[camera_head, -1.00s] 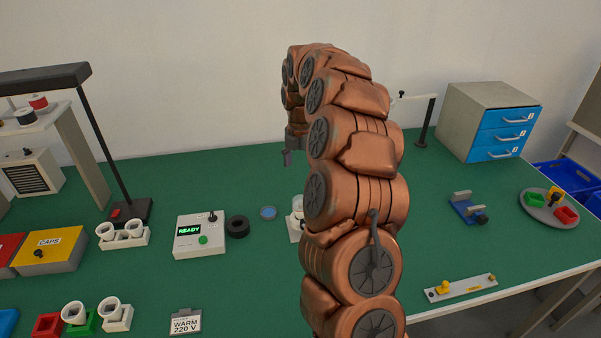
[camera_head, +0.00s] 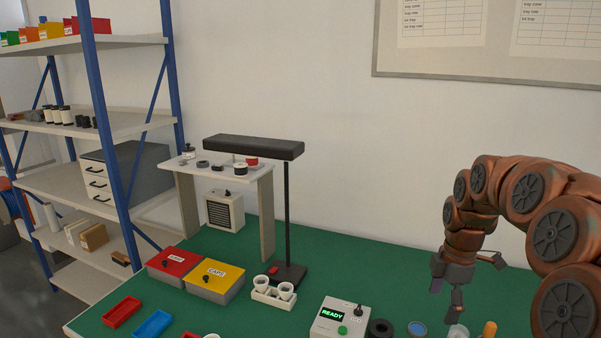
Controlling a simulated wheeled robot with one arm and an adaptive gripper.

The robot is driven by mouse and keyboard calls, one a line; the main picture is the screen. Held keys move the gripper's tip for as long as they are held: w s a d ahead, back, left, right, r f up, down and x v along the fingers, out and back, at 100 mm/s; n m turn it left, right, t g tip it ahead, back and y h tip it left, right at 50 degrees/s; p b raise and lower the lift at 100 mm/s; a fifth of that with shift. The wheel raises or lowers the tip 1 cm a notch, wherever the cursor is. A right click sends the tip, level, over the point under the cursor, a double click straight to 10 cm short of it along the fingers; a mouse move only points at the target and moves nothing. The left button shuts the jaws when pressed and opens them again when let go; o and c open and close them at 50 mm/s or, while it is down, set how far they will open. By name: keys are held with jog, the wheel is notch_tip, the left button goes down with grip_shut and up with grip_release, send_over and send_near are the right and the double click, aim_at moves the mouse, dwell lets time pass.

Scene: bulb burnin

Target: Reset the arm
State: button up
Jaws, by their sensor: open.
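My arm is copper-coloured and fills the right side of the head view, bent over with its end pointing down. My gripper (camera_head: 455,290) is at its end, with dark fingers spread open. It hangs above the right part of the green bench (camera_head: 225,308), and nothing shows between the fingers. Below it are a small white cup-like piece (camera_head: 457,332) and an orange knob-like piece (camera_head: 489,329); I cannot tell how far below.
A white tester box (camera_head: 340,318) reading READY, a black ring (camera_head: 380,328) and a blue disc (camera_head: 417,328) lie left of the gripper. A black lamp (camera_head: 254,147), a small raised shelf (camera_head: 225,167), and red (camera_head: 173,263) and yellow (camera_head: 215,278) lidded boxes stand further left.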

jog(key=s+a+m, duration=0.4)
jog(key=s+m, duration=0.2)
jog(key=s, duration=0.4)
jog(key=s+a+f+m+g, duration=0.1)
jog(key=s+a+m, duration=0.4)
jog(key=s, duration=0.6)
jog(key=s+a+f+m, duration=0.1)
jog(key=s+a+m, duration=0.3)
jog(key=s, duration=0.7)
jog(key=m, duration=0.2)
jog(key=shift+a+m+g+h, duration=0.15)
jog(key=shift+m+g+h, duration=0.15)
jog(key=shift+s, duration=0.1)
